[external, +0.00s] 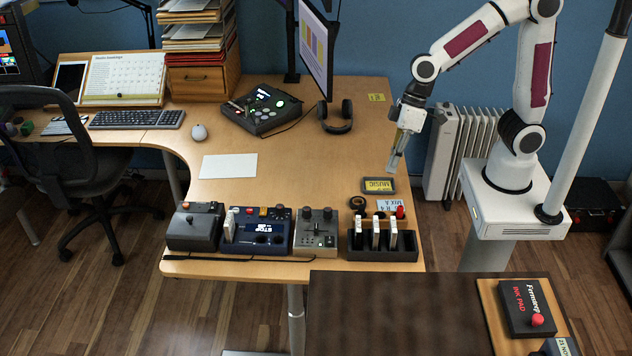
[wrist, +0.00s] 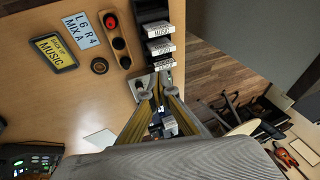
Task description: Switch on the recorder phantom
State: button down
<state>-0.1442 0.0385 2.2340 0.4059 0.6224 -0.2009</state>
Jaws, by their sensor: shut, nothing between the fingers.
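The dark blue recorder (external: 280,246) sits at the front of the desk in the external view. Its screen reads STOP, and small coloured buttons line its back edge. I cannot tell which control is the phantom switch. A white upright piece stands at its left end. My gripper (external: 392,168) is shut and empty, pointing down above the desk's right side, behind and to the right of the recorder and well apart from it. In the wrist view my gripper (wrist: 158,88) shows its two fingers. Small parts seen between them are too unclear to name.
A dark grey box (external: 194,228) and a grey knobbed unit (external: 316,232) flank the recorder. A black slotted rack (external: 382,254) with white cards stands right of them. A MUSIC plate (external: 378,185) lies near my gripper. The desk behind the recorder is mostly clear.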

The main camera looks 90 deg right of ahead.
jog(key=w+a+f+t, duration=0.2)
jog(key=w+f, duration=0.3)
jog(key=w, duration=0.4)
jog(key=w+a+f+t, duration=0.15)
jog(key=w+f, duration=0.35)
jog(key=w, duration=0.5)
jog(key=w+d+r+t+h, duration=0.2)
jog(key=w+d+h, duration=0.2)
jog(key=w+d, duration=0.3)
jog(key=shift+w+t, duration=0.35)
jog(key=shift+w, duration=0.75)
send_over(261, 207)
jog(key=s, duration=0.3)
jog(key=shift+a+f, duration=0.2)
jog(key=shift+f, duration=1.5)
jog(key=shift+a+f, duration=0.2)
jog(key=shift+f, duration=1.5)
jog(key=shift+w+d+f, duration=0.1)
jog(key=shift+d+f, duration=0.05)
jog(key=shift+f, duration=0.85)
jog(key=shift+d+f, duration=0.1)
jog(key=shift+f, duration=0.85)
jog(key=shift+f, duration=0.15)
